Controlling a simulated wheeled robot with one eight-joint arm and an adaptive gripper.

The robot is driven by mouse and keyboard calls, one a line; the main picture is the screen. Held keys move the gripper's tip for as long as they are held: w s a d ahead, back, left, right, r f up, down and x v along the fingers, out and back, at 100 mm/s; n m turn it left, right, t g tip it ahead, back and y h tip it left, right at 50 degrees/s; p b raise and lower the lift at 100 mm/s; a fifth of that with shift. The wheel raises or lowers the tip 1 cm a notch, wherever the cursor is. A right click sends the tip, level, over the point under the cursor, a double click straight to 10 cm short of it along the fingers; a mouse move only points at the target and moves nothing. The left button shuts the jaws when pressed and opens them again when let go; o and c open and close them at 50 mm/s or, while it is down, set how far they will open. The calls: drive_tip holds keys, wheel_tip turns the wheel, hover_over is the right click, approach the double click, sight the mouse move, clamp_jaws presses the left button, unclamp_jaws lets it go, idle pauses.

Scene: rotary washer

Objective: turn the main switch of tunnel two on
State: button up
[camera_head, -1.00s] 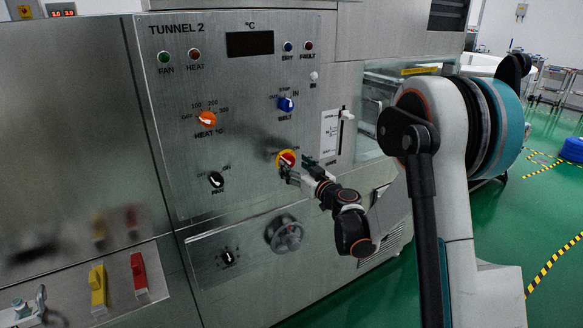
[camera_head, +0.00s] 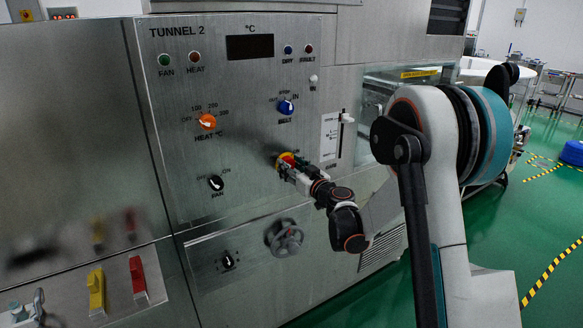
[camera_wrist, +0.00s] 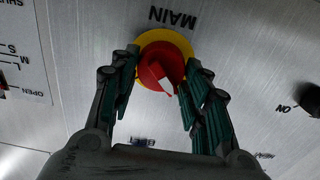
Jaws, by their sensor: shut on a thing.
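The main switch is a red knob on a yellow disc (camera_head: 285,158), low on the right part of the steel TUNNEL 2 panel (camera_head: 245,110). In the wrist view the red knob (camera_wrist: 160,68) has a white mark that points toward the lower right of that picture. An upside-down MAIN label (camera_wrist: 172,15) is above it there. My gripper (camera_head: 288,169) is at the switch, and its two green-padded fingers (camera_wrist: 163,82) are on either side of the knob, shut on it. In the head view the gripper hides the lower part of the switch.
An orange heat knob (camera_head: 207,121), a blue belt knob (camera_head: 285,107) and a black fan knob (camera_head: 216,183) are on the same panel. A round handwheel (camera_head: 284,238) is just below my gripper. Yellow (camera_head: 96,290) and red (camera_head: 138,276) levers are at lower left.

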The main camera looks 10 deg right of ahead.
drive_tip(key=shift+m, duration=0.3)
drive_tip(key=m, duration=0.4)
drive_tip(key=shift+d, duration=0.1)
drive_tip(key=m, duration=0.5)
drive_tip(key=shift+f+b, duration=0.1)
drive_tip(key=shift+b, duration=0.2)
drive_tip(key=m, duration=0.4)
drive_tip(key=shift+w+d+f, duration=0.1)
drive_tip(key=shift+m, duration=2.1)
drive_tip(key=o, duration=1)
drive_tip(key=shift+f, duration=0.1)
